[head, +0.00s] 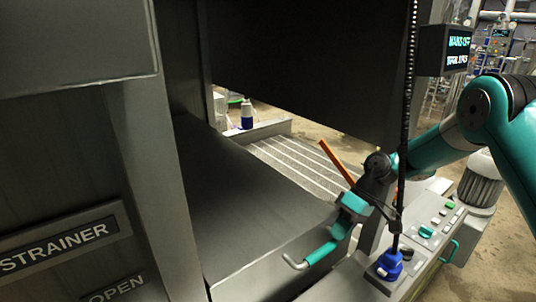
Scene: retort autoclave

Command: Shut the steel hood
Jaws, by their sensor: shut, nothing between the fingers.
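A broad grey steel cover (245,205), which looks like the hood, fills the middle of the head view. It has a sloping top and a front face. A bar handle (320,254) with a teal grip and bare steel ends is at its front right edge. I cannot tell how far the cover stands open. My gripper (352,208) is at the end of the teal arm coming from the right. It is shut and empty, just above and right of the handle's upper end. I cannot tell whether it touches the handle.
A dark panel (310,55) hangs overhead. Housing with a STRAINER label (55,246) stands at left. An orange bar (338,161) rises beside my wrist. A black cable drops to a blue plug (389,262) near the control panel (425,232). A ribbed platform (295,163) lies behind.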

